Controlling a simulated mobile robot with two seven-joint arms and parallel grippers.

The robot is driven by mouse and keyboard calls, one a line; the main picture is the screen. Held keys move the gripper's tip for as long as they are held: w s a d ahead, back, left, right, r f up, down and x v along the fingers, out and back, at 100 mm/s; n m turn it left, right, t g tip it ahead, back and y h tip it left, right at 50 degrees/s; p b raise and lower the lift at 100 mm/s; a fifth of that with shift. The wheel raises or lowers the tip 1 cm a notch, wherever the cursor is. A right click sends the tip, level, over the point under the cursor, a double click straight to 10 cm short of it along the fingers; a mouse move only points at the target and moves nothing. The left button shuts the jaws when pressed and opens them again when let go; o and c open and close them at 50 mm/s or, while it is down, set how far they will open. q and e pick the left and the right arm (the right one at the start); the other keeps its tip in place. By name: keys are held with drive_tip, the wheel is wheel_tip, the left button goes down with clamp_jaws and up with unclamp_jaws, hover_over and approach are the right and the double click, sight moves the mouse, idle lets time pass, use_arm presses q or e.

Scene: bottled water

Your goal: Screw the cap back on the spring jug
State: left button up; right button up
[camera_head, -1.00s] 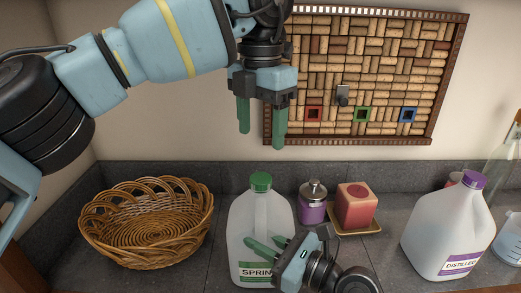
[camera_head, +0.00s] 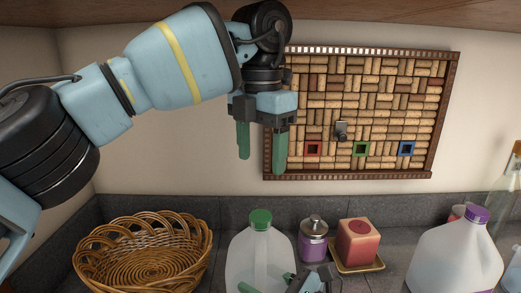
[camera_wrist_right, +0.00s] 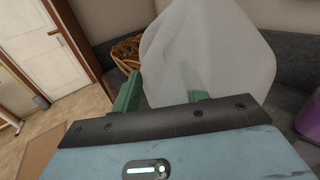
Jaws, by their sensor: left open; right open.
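The spring jug (camera_head: 256,258) is a translucent white jug, upright on the counter at the lower middle of the head view. Its green cap (camera_head: 260,219) sits on its neck; how tight it is I cannot tell. My left gripper (camera_head: 262,167) is open and empty, well above the jug, fingers pointing down. My right gripper (camera_head: 267,282) is open at the jug's lower front, mostly cut off by the bottom edge. In the right wrist view the jug (camera_wrist_right: 215,45) fills the space before its green fingers (camera_wrist_right: 160,80); whether they touch it is unclear.
A wicker basket (camera_head: 150,255) stands left of the jug. A purple jar (camera_head: 313,242) and a red candle (camera_head: 358,240) on a tray stand behind right. A purple-capped jug (camera_head: 455,258) is further right. A cork board (camera_head: 365,100) hangs on the wall behind the left gripper.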

use_arm(q)
drive_tip(key=shift+w+f+b, duration=0.2)
drive_tip(key=shift+w+f, duration=0.05)
drive_tip(key=shift+f, duration=0.4)
drive_tip(key=shift+w+f+b, duration=0.2)
drive_tip(key=shift+f, duration=0.4)
use_arm(e)
drive_tip(key=v, duration=0.7)
drive_tip(key=shift+s+d, duration=0.2)
drive_tip(key=shift+d, duration=0.15)
